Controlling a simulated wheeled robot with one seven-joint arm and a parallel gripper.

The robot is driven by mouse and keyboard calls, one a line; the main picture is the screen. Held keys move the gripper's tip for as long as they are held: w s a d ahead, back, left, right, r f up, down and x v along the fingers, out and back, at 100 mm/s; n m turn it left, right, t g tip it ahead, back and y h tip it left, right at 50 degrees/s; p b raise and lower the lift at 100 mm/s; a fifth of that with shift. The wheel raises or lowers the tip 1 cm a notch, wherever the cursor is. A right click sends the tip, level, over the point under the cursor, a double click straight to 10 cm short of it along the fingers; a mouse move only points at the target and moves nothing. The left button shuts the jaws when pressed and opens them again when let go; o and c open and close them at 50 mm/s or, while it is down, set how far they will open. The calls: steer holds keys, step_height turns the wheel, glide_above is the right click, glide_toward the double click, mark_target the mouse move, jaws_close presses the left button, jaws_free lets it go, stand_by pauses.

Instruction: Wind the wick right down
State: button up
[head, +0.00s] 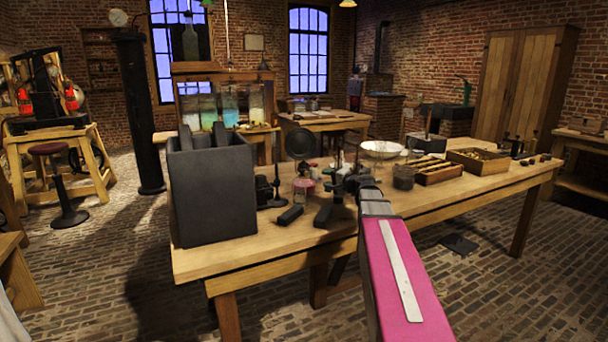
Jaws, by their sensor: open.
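My arm, with a pink link, reaches over the wooden table (225,258) from the lower right. My gripper (338,188) is open, small and dark at the arm's far end, among items in the table's middle. A small glass vessel with something reddish in it (303,188) stands just left of the gripper. I cannot tell if it is a lamp. No wick or winding knob can be made out; the gripper and wrist cover part of this area.
A large dark box (212,195) stands at the table's left end. A black block (290,215) lies near the front edge. A white bowl (382,149), a dark jar (403,177) and wooden trays (478,161) stand to the right. The front right tabletop is fairly clear.

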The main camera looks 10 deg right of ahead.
mark_target(307, 174)
steer(key=x, duration=1)
jaws_close()
